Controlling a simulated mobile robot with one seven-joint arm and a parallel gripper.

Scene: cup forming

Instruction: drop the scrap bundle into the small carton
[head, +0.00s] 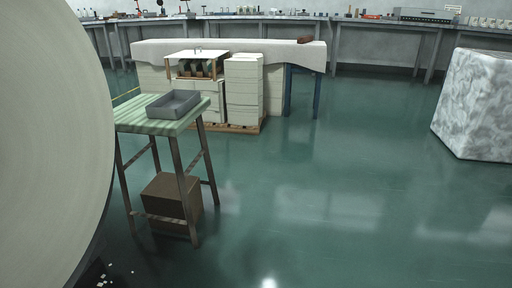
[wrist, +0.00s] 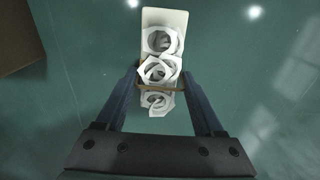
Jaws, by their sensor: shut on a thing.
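The scrap bundle (wrist: 152,18) shows in the wrist view as a pale cream strip with white ring-shaped scraps on it and a thin brown band across it. My gripper (wrist: 160,77) is shut on it, with one dark finger on each side, and holds it over the green floor. In the head view a brown box (head: 170,198), which looks like the small carton, stands on the floor under a green-topped stand. A brown surface (wrist: 18,38) shows at the left edge of the wrist view, maybe the same box. My gripper and the bundle are not visible in the head view.
The stand (head: 140,117) carries a grey tray (head: 174,103), and its legs surround the brown box. Behind it are pale stacks (head: 243,90) on a pallet and a covered bench. A marbled block (head: 475,105) stands at right. The middle floor is clear.

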